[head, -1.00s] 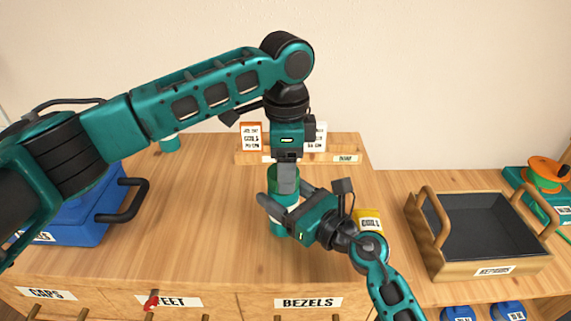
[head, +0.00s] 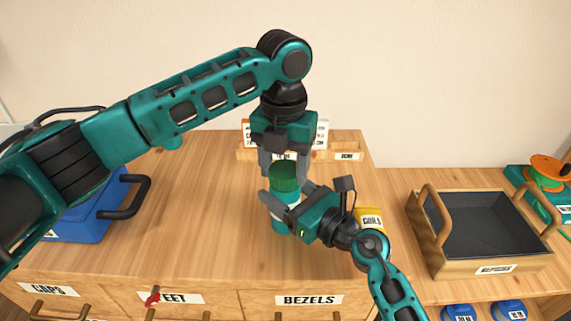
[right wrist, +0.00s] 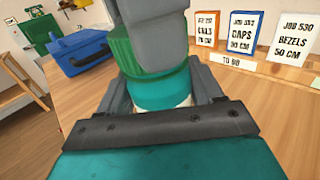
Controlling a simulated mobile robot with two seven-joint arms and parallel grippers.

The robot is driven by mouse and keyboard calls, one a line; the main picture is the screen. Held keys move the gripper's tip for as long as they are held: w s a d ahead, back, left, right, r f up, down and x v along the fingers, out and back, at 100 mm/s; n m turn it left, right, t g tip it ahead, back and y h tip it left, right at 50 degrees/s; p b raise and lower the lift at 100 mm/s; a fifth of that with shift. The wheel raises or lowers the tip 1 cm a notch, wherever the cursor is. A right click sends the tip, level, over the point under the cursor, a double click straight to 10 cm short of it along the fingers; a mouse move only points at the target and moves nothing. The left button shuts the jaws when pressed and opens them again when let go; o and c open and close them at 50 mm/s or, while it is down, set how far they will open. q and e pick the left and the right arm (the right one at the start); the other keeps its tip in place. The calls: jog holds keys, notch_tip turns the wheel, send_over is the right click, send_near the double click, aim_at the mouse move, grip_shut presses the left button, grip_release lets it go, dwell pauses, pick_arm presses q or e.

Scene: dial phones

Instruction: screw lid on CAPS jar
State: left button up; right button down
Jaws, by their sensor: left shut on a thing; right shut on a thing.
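A teal jar (head: 280,222) stands upright on the wooden worktop, with a dark green lid (head: 286,178) on its top. My left gripper (head: 285,168) comes down from above and is shut on the lid. My right gripper (head: 279,204) reaches in from the right and is shut around the jar's body below the lid. In the right wrist view the ribbed lid (right wrist: 124,50) sits on the jar (right wrist: 160,95), partly hidden by my left gripper's grey finger. No name on the jar is readable, and the seating of the lid is unclear.
A blue box (head: 85,215) with a black handle stands at the left. A yellow labelled container (head: 370,218) is close to my right wrist. Behind the jar is a wooden card rack (head: 345,145). A dark-lined wooden tray (head: 490,260) is at the right.

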pick_arm(q)
jog(key=m, duration=0.4)
jog(key=o, duration=1)
jog(key=shift+r, duration=2.25)
jog(key=shift+c, duration=0.3)
